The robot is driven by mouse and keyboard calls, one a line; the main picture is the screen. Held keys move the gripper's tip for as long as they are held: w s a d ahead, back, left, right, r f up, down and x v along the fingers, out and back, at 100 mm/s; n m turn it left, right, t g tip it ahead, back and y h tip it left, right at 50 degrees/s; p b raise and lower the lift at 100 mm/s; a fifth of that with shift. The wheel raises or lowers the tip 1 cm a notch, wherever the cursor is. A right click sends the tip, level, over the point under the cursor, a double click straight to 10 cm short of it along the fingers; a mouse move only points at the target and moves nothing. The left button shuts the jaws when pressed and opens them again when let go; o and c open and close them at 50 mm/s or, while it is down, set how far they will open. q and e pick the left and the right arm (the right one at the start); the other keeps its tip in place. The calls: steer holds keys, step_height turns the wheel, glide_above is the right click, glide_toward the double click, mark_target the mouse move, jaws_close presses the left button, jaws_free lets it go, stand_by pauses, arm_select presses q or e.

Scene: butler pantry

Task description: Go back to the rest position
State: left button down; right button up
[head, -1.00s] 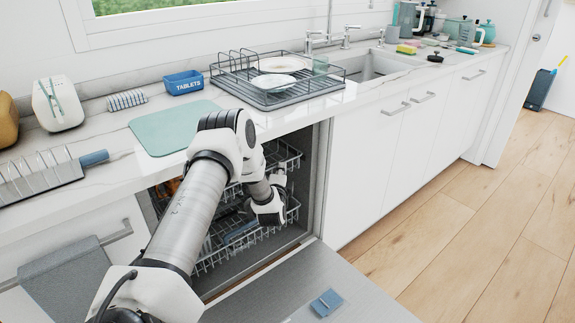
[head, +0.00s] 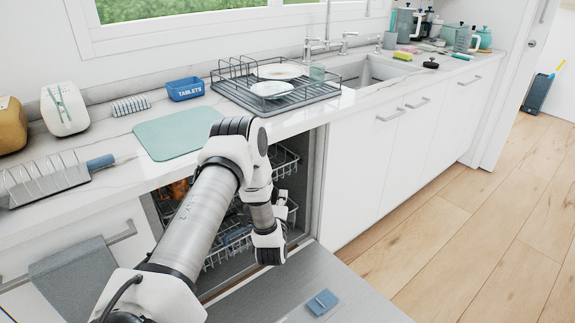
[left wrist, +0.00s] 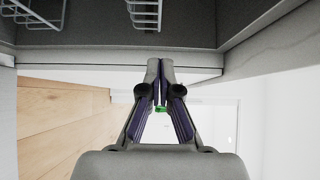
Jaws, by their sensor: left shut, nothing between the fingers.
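My left arm reaches from the bottom left of the head view to the front of the open dishwasher (head: 296,215). In the head view its wrist hides the left gripper's fingertips. In the left wrist view the left gripper (left wrist: 160,100) is shut, its two fingers together at the tips with nothing between them. It is in front of the dishwasher racks, parts of which show at the top of that view (left wrist: 145,12). My right gripper is in neither view.
The lowered dishwasher door (head: 345,290) carries a small blue object (head: 322,302). A dish rack (head: 300,101) with plates, a teal mat (head: 165,143) and a blue tablets box (head: 185,90) stand on the counter. A grey towel (head: 75,278) hangs at left.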

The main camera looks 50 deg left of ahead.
arm_select(q)
steer(key=s+d+f+m+g+h, duration=0.15)
steer(key=d+f+h, duration=0.3)
steer(key=d, duration=0.75)
steer(key=s+d+f+m+g+h, duration=0.1)
steer(key=s+d+f+h, duration=0.4)
steer(key=d, duration=0.6)
steer(key=s+d+f+n+g+h, duration=0.25)
steer(key=s+d+f+g, duration=0.3)
steer(key=s, duration=0.35)
steer(key=s+d+f+n+g, duration=0.25)
steer(key=s+n+g, duration=0.5)
steer(key=s, duration=0.75)
step_height(320, 180, up, 14)
steer(key=n+t+p, duration=0.1)
steer(key=n+p, duration=0.2)
steer(key=p, duration=0.9)
steer(key=shift+w+d+f+t+p, duration=0.25)
steer(key=shift+d+t+p, duration=0.05)
steer(key=shift+d+t, duration=0.1)
